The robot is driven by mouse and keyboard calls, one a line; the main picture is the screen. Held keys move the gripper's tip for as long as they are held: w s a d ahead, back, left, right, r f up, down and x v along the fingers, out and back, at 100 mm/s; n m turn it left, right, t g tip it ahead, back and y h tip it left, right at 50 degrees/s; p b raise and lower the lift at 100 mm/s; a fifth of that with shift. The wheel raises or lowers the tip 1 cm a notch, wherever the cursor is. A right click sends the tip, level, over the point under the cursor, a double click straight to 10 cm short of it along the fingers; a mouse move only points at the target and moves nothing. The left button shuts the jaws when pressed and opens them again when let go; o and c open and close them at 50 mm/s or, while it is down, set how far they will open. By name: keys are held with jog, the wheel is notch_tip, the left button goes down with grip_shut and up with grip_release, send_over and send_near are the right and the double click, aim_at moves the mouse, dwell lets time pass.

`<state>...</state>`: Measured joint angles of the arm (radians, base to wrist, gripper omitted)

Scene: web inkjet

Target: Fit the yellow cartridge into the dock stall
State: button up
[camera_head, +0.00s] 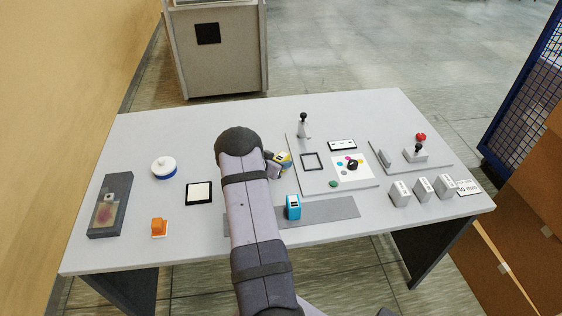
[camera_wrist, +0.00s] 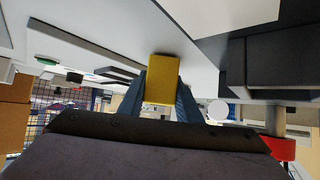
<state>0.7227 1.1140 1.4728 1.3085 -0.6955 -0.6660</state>
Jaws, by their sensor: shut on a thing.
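The yellow cartridge (camera_wrist: 162,78) is held between the two fingers of my gripper (camera_wrist: 163,95) in the wrist view. In the head view my gripper (camera_head: 277,165) is just right of my arm, near the table's middle, and part of the yellow cartridge (camera_head: 286,158) shows there. It is close to the left edge of a raised light panel. I cannot tell whether the cartridge touches anything. No dock stall can be made out for certain; my arm hides part of the table.
A cyan cartridge (camera_head: 293,208) stands on a dark grey strip (camera_head: 335,209) at the front. Several grey blocks stand front right. A dark tray (camera_head: 122,187) lies far left.

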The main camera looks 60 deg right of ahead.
jog(key=shift+f, duration=0.1)
jog(key=shift+f, duration=0.15)
jog(key=o, duration=1.1)
jog(key=shift+a+r, duration=0.15)
jog(key=shift+r, duration=0.15)
jog(key=b+v, duration=0.1)
jog(key=v, duration=1)
jog(key=shift+a+r, duration=0.2)
jog(key=shift+a, duration=0.05)
